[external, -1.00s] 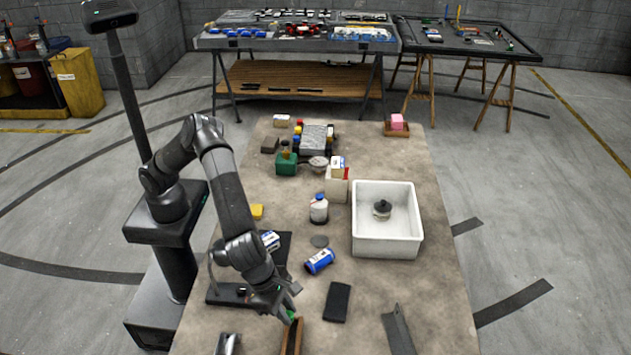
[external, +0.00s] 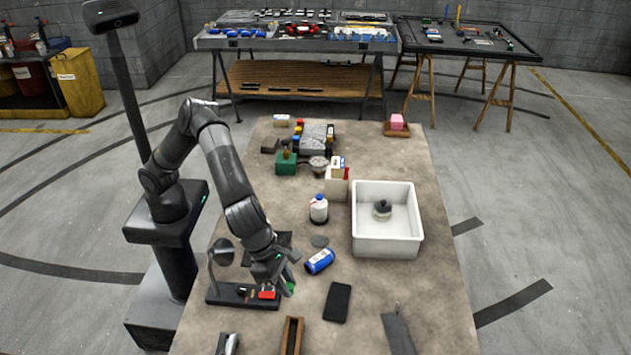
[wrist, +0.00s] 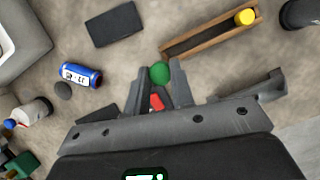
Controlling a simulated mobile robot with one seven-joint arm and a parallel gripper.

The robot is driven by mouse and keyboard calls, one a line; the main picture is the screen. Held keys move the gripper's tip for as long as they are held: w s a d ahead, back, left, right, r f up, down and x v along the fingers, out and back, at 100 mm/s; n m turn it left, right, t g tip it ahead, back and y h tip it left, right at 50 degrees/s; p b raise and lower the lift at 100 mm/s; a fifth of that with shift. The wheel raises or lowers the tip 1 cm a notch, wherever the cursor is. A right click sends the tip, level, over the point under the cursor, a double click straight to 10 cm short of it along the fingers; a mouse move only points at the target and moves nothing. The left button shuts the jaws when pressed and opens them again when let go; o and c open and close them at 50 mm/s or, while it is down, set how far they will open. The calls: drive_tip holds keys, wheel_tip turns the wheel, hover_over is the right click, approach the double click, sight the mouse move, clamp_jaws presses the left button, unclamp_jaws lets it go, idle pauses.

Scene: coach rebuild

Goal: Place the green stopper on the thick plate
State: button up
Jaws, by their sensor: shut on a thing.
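My gripper (external: 284,283) is shut on the green stopper (wrist: 160,72), a round green piece between the fingertips in the wrist view. A green edge of it (external: 291,286) shows beside the fingers in the external view. My gripper is above the table, between the wooden trough and the blue can. A dark rectangular plate (external: 337,302) lies flat on the table to the right of my gripper; it also shows in the wrist view (wrist: 115,24). I cannot tell for sure that this is the thick plate, as another grey piece (external: 398,332) lies further right.
The wooden trough (external: 292,337) holds a yellow round piece (wrist: 245,17) at one end. A blue can (external: 319,261) lies near a grey disc (external: 319,241). A white bottle (external: 319,209) and white bin (external: 387,247) stand beyond. A black stand (external: 228,294) with a red piece is left.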

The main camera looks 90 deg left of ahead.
approach(343, 302)
drive_tip(key=shift+w+d+r, duration=0.1)
drive_tip(key=shift+w+d, duration=0.05)
drive_tip(key=shift+w, duration=0.6)
drive_tip(key=shift+f, duration=1.95)
drive_tip(key=shift+f, duration=0.15)
drive_tip(key=o, duration=0.9)
